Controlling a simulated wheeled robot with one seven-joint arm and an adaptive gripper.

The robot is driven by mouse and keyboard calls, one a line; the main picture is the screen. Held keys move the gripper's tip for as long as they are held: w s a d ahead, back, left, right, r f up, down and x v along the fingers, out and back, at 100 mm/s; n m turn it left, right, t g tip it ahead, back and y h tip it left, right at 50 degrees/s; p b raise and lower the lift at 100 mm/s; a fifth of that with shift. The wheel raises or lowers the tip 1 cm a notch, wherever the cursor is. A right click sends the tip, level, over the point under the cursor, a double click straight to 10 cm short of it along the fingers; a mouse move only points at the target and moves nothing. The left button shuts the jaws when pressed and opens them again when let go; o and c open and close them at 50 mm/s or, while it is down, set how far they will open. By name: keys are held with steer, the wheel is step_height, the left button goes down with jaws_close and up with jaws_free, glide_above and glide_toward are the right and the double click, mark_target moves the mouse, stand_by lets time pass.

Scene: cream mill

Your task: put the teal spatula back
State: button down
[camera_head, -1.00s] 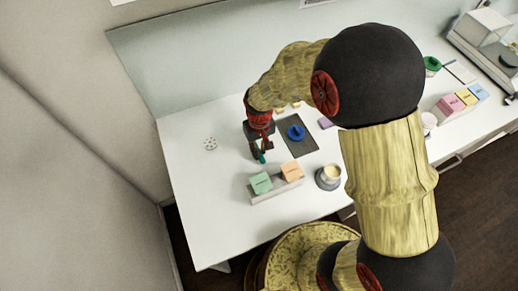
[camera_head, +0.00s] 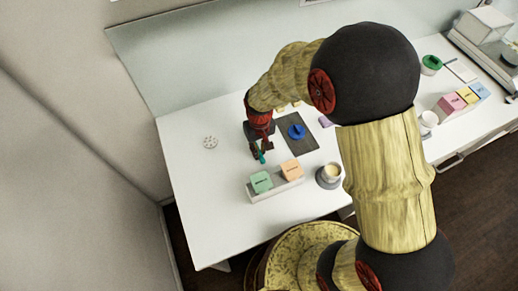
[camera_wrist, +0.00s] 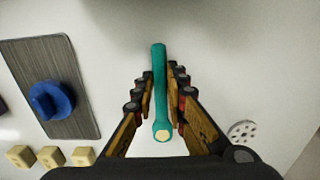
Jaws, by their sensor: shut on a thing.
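The teal spatula (camera_wrist: 160,85) is a rod with a pale round near end. In the wrist view it lies lengthwise between the fingers of my gripper (camera_wrist: 160,75), which is shut on it. In the head view my gripper (camera_head: 258,150) is low over the white table, left of the dark mat, and the spatula (camera_head: 261,157) shows only as a small teal bit below the fingers. Whether it touches the table is not clear.
A dark mat (camera_head: 302,145) with a blue knobbed piece (camera_head: 297,131) lies to the right. A holder (camera_head: 270,192) with green and orange blocks stands in front. A cup (camera_head: 331,172) is right of it. A white holed disc (camera_head: 210,142) lies left. The table's left front is clear.

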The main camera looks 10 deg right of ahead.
steer(key=c, duration=1.8)
jaws_free()
steer(key=shift+o, duration=0.4)
step_height(320, 180, up, 12)
steer(key=shift+s, duration=0.1)
steer(key=s+d+r+m+t+b, duration=0.3)
steer(key=s+d+r+t, duration=0.2)
steer(key=s+d+r, duration=0.8)
steer(key=s+r, duration=0.2)
steer(key=s, duration=0.1)
steer(key=shift+r+t+b, duration=0.3)
steer(key=shift+r+t, duration=0.05)
steer(key=shift+t, duration=0.05)
